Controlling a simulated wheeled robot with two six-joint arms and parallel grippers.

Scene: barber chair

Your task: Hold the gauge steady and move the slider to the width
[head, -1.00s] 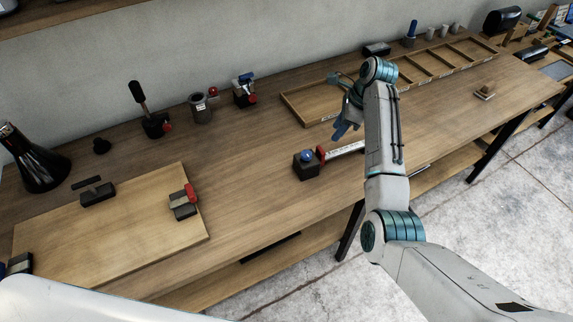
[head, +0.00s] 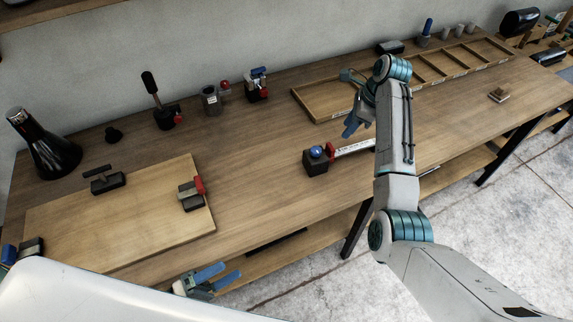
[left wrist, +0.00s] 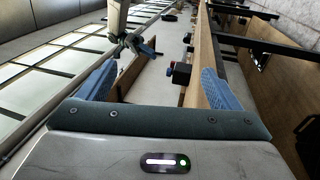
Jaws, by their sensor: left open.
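The gauge lies near the front edge of the bench in the head view. It has a black block (head: 316,166) with a blue knob, a red slider (head: 331,151) beside the block and a white marked scale (head: 353,147) running right, its far end hidden by my right arm. The block also shows between the fingers in the left wrist view (left wrist: 182,73). My left gripper (head: 222,275) is open and empty, low in front of the bench, left of the gauge. My right gripper (head: 357,126) has its blue fingers apart above the bench, just behind the scale, apparently empty.
A wooden board (head: 130,220) with clamps covers the bench's left part. A dark flask (head: 45,150) and several small tools stand along the back. A long divided tray (head: 335,98) runs along the back right. Bare wood surrounds the gauge block.

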